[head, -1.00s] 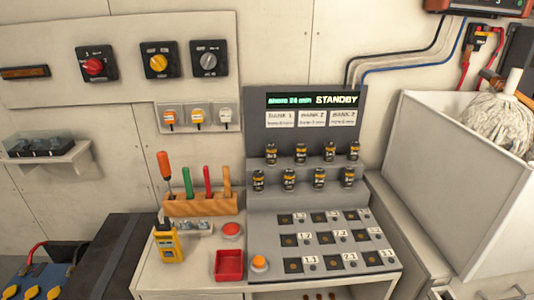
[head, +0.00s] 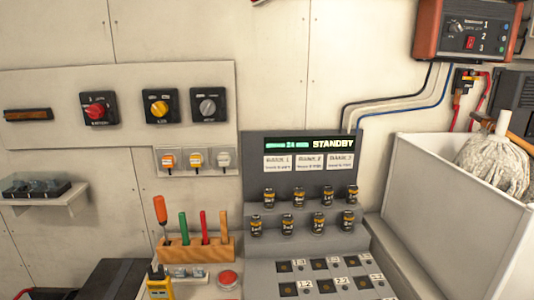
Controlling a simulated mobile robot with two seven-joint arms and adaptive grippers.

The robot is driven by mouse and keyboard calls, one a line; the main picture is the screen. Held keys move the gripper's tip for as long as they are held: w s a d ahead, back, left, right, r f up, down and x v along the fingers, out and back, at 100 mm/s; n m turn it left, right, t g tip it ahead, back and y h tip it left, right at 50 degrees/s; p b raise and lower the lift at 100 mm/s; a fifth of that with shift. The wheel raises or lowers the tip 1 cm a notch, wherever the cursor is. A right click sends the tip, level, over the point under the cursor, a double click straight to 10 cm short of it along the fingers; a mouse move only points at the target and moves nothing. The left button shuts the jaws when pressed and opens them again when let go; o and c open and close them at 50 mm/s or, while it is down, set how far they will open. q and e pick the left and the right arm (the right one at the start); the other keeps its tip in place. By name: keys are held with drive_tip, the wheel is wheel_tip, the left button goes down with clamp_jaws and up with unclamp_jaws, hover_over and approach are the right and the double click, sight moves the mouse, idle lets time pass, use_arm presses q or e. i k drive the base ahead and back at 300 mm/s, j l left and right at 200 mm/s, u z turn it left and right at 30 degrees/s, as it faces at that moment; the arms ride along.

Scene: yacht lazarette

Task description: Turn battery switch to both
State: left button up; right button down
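A red rotary knob switch (head: 97,108) sits on a black square plate at the left of the pale wall panel. It looks like the battery switch, but its lettering is too blurred to read and I cannot tell which position its knob points to. To its right on the same panel are a yellow rotary switch (head: 160,107) and a grey rotary switch (head: 208,105). Neither of my grippers is in view.
A grey console (head: 302,175) with a STANDBY display and several small fuses stands below. A wooden tool rack (head: 195,250) stands left of it. A red-cased unit (head: 468,32) hangs at upper right above a white bin (head: 450,200) with a mop. The space before the switches looks clear.

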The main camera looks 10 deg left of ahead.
sight(96, 111)
drive_tip(key=u, duration=1.3)
